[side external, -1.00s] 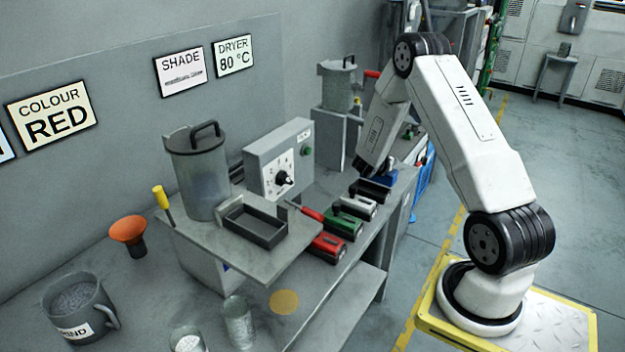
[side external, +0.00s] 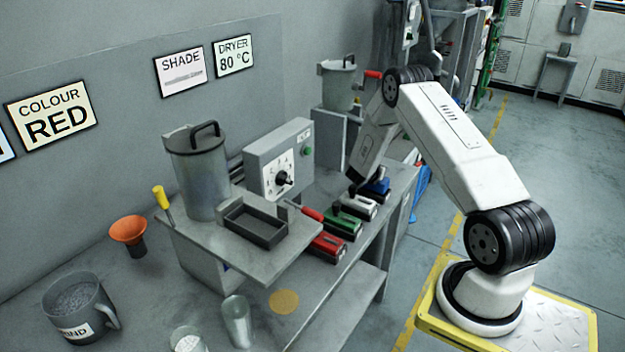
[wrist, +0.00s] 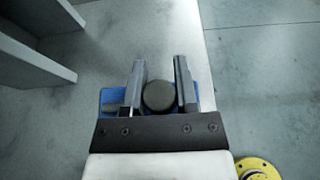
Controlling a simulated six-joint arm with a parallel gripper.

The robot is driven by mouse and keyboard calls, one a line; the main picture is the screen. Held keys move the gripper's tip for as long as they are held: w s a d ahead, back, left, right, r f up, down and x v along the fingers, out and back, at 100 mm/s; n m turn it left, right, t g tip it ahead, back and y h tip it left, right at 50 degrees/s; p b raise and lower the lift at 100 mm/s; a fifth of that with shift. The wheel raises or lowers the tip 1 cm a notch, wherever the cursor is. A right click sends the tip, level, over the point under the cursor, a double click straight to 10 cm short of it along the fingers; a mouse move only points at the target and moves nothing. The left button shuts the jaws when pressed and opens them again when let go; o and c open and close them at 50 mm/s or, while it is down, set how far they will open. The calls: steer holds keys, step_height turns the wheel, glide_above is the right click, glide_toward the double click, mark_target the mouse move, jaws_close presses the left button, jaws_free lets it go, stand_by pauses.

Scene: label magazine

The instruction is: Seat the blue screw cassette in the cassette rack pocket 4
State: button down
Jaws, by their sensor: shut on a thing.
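The blue screw cassette (side external: 378,187) is at the far end of a row of cassettes on the bench, partly hidden by my wrist. In the wrist view the blue cassette (wrist: 108,97) shows beside and behind my fingers. My gripper (wrist: 160,84) is shut on it, with a dark round knob (wrist: 159,96) of the cassette between the two fingers. In the side view the gripper (side external: 355,186) is largely hidden. I cannot make out the rack's pockets, or whether the cassette is seated or held just above.
White (side external: 359,206), green (side external: 345,225) and red (side external: 328,246) cassettes stand in a row nearer the camera. A control box with a dial (side external: 280,165) and a dark tray (side external: 254,222) lie to the left. The bench edge and open floor are to the right.

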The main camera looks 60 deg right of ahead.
steer(key=shift+f, duration=1.25)
steer(key=shift+c, duration=1.9)
jaws_free()
steer(key=shift+f, duration=0.15)
steer(key=v, duration=1.2)
steer(key=shift+r, duration=0.2)
